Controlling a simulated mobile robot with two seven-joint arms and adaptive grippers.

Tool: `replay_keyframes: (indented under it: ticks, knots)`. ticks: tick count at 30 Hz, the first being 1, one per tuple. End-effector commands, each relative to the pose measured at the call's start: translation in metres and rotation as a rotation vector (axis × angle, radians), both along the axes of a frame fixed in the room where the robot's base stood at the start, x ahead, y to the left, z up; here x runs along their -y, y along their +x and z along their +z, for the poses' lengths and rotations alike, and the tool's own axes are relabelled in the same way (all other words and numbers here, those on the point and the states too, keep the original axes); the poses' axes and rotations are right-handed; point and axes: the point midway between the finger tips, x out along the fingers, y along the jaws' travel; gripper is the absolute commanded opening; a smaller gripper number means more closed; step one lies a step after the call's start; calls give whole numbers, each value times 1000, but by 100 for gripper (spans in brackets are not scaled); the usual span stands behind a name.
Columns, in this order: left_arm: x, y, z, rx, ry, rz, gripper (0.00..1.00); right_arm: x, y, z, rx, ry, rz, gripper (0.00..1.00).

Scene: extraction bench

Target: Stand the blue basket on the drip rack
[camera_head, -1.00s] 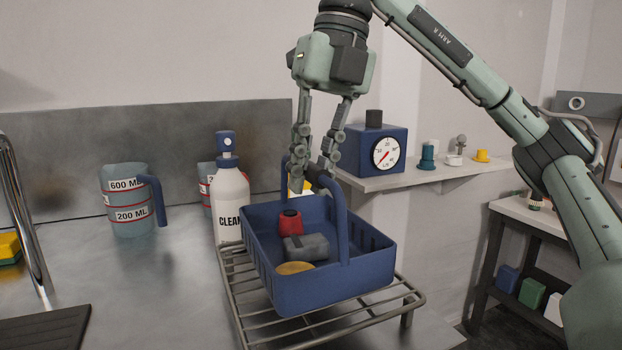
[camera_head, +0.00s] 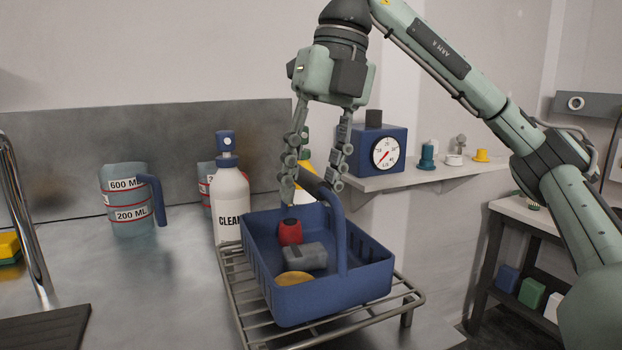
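The blue basket (camera_head: 330,298) stands upright on the wire drip rack (camera_head: 412,297), covering its middle and back. Its blue handle arches over it. In the basket lie a red item (camera_head: 290,232), a grey block (camera_head: 306,257) and a yellow round item (camera_head: 294,278). My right gripper (camera_head: 314,188) is above the basket with its fingers spread on either side of the handle's dark grip (camera_head: 318,188); it looks open. My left gripper is not in view.
A spray bottle (camera_head: 231,203) stands close at the basket's left. A measuring jug (camera_head: 130,205) is farther left on the metal bench. A blue dial box (camera_head: 366,150) sits on the wall shelf (camera_head: 400,180) behind right. A metal tap (camera_head: 27,220) is far left.

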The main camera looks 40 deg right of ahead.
Motion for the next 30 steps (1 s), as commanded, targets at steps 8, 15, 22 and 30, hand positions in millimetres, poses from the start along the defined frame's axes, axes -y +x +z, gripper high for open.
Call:
replay_keyframes:
  ticks: [8,15,22,30]
  knots:
    - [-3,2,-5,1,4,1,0,2,0,12,4,0,0,37]
    - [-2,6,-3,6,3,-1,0,8,-2,40,5,-1,0,37]
    - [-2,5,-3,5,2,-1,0,14,-4,68,5,-1,-1,37]
    - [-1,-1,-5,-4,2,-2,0,21,-6,100,5,-1,-1,37]
